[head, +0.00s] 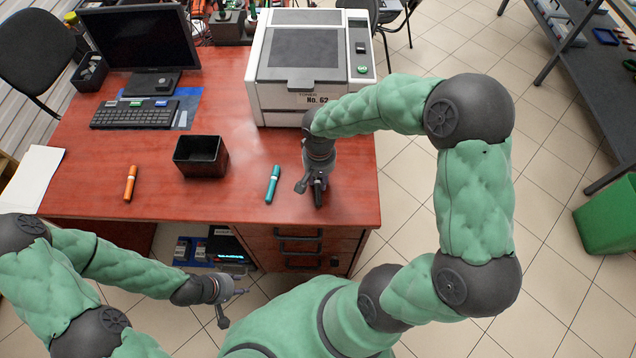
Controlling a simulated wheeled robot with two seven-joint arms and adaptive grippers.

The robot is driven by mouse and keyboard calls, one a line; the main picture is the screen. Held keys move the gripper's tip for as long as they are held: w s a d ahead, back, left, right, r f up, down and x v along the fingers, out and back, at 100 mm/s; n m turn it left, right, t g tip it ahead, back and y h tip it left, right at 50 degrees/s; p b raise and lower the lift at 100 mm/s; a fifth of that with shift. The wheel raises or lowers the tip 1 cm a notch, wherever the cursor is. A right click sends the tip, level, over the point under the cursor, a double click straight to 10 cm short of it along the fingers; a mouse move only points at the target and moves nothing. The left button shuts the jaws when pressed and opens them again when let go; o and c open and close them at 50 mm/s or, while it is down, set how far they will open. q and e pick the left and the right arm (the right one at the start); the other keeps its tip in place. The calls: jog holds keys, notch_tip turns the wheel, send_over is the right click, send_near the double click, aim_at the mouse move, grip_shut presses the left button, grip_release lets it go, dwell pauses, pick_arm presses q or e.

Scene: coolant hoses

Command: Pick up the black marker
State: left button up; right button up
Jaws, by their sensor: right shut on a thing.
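My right gripper (317,188) is low over the front right part of the red desk, pointing down. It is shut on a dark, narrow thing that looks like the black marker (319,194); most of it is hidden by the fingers. I cannot tell whether it still touches the desk. A teal marker (272,184) lies just left of this gripper, and an orange marker (130,183) lies farther left. My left gripper (236,306) is open and empty, in front of the desk's front edge.
A black open box (201,157) stands between the orange and teal markers. A white machine (312,62) stands close behind my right gripper. A keyboard (131,114) and monitor (133,38) are at the back left. The desk's (75,185) right edge is near my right gripper.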

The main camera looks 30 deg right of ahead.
aim_at(319, 180)
jog(key=shift+r, duration=0.1)
jog(key=shift+r+p, duration=0.35)
jog(key=shift+r, duration=0.15)
notch_tip(319, 180, up, 2)
jog(key=shift+r+p, duration=0.1)
jog(key=shift+p, duration=0.5)
jog(key=s+a+r, duration=0.1)
jog(key=s+a+r+p, duration=0.1)
jog(key=r, duration=0.1)
jog(key=s+r+p, duration=0.1)
jog(key=r, duration=0.1)
jog(key=shift+s+a+r, duration=0.25)
jog(key=shift+a, duration=0.15)
jog(key=s+a+r+p, duration=0.3)
jog(key=s+a+r, duration=0.1)
jog(key=s, duration=0.3)
jog(key=shift+s+a, duration=0.3)
jog(key=shift+a, duration=0.6)
jog(key=shift+w, duration=0.15)
jog(key=shift+c, duration=0.6)
